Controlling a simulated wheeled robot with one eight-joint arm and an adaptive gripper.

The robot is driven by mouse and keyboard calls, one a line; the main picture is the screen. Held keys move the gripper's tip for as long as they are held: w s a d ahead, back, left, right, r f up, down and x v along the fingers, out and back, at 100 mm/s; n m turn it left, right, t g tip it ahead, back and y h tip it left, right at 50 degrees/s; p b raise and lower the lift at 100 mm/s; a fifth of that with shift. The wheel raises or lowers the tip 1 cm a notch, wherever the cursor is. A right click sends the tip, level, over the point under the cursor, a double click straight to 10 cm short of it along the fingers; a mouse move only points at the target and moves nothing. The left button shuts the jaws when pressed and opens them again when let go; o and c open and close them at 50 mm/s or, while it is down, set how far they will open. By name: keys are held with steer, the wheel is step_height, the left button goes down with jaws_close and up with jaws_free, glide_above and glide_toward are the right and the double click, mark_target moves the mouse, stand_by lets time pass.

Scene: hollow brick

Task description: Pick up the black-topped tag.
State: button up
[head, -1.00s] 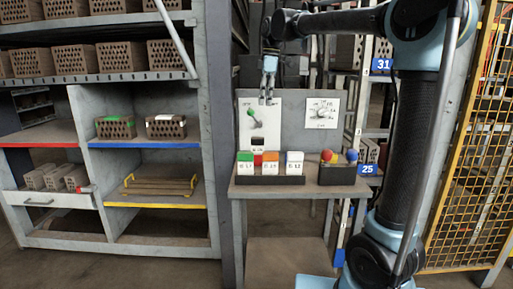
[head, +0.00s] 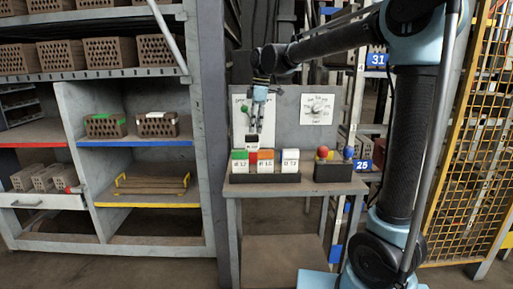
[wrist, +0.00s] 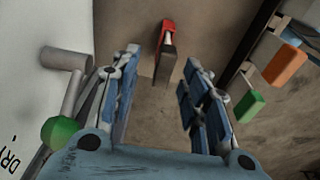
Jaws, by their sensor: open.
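In the wrist view, a narrow thing with a dark top (wrist: 165,66), which looks like the black-topped tag, lies between and beyond my fingertips. A red-topped tag (wrist: 168,27) is right behind it. My gripper (wrist: 160,80) is open, with one finger on each side of the dark-topped thing and nothing seen held. In the head view my gripper (head: 253,132) points down in front of the white panel, above and behind the tag rack. I cannot clearly pick out the black-topped tag in the head view.
A lever with a green knob (wrist: 62,132) sticks out close to my gripper. A dark box with red and blue balls (head: 333,172) stands at right.

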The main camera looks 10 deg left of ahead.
mark_target(252, 136)
steer(key=shift+s+a+f, duration=0.15)
steer(key=shift+a+f, duration=0.1)
steer(key=shift+f, duration=0.6)
steer(key=shift+s+a+f, duration=0.1)
steer(key=shift+a+f, duration=0.1)
steer(key=shift+f, duration=0.65)
steer(key=shift+s+a+f, duration=0.15)
steer(key=shift+a+f, duration=0.1)
steer(key=shift+f, duration=0.6)
jaws_close()
